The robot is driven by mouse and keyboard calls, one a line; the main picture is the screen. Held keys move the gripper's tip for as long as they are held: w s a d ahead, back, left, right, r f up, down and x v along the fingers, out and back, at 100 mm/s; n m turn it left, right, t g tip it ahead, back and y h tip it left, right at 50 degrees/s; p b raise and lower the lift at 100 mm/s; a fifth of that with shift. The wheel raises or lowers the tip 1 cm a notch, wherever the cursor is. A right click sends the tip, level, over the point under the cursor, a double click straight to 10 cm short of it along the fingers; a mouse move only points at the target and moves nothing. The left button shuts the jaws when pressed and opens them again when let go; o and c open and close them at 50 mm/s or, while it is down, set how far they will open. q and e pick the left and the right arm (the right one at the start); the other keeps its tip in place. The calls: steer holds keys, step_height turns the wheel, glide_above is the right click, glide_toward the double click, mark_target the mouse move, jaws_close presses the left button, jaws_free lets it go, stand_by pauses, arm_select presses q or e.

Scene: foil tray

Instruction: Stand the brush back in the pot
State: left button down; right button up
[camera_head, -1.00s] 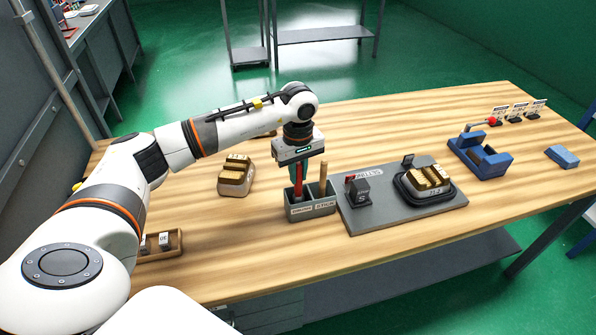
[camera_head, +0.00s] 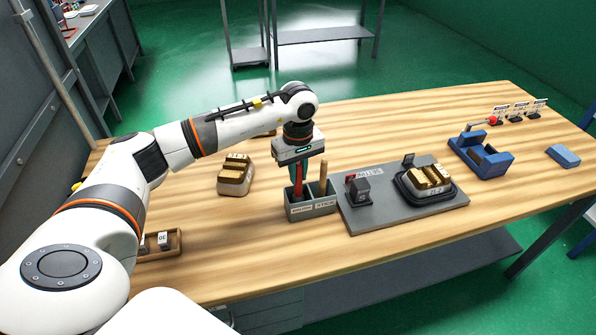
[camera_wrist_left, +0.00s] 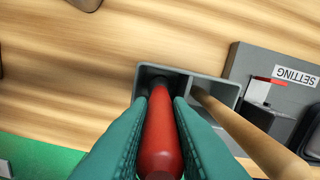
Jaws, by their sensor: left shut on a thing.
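The brush shows as a red handle (camera_head: 299,183), upright, with its lower end inside the left compartment of the grey two-part pot (camera_head: 312,210). My left gripper (camera_head: 297,178) is above that compartment, shut on the red handle. In the left wrist view the teal fingers lie on both sides of the red handle (camera_wrist_left: 160,140), which runs down into the pot (camera_wrist_left: 222,86). The brush's lower end is hidden inside the pot, so I cannot tell whether it touches the bottom. My right gripper is not in view.
A wooden stick (camera_head: 323,181) stands in the right compartment, close to my fingers. Right of the pot is a grey board (camera_head: 390,214) with a dark tray of brass-coloured blocks (camera_head: 427,179). Another block set (camera_head: 235,176) sits to the left. Bare wood lies in front of the pot.

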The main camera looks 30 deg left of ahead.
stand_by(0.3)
arm_select(q)
steer(key=c, duration=1.3)
jaws_free()
steer(key=shift+o, duration=0.8)
steer(key=o, duration=0.4)
steer(key=shift+r, duration=0.2)
steer(key=shift+r+p, duration=2.4)
steer(key=shift+r, duration=1.95)
